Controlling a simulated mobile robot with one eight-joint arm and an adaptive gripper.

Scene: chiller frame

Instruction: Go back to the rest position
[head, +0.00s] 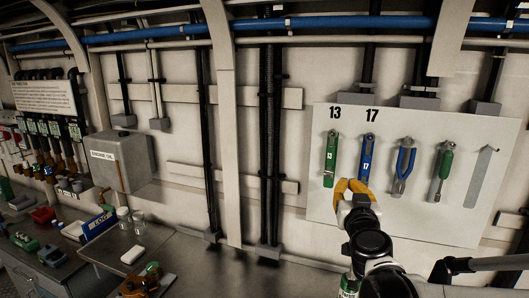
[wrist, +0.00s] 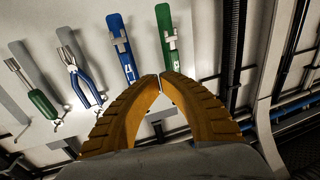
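My gripper (head: 352,186) has orange fingers and is raised in front of the white tool board, near the lower ends of the two wrenches. In the wrist view its fingertips (wrist: 161,79) come together with nothing visible between them. The green wrench (head: 330,158) hangs under the 13 label and the blue wrench (head: 367,155) under the 17 label. In the wrist view the green wrench (wrist: 170,40) and blue wrench (wrist: 122,48) lie beyond the fingertips, apparently apart from them. My arm hides part of the board's lower edge.
The board (head: 470,130) also holds blue-handled pliers (head: 404,165), a green-handled tool (head: 441,170) and a grey tool shape (head: 480,178). A bench (head: 120,245) with jars and a grey box (head: 122,160) are at left. Pipes run along the wall.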

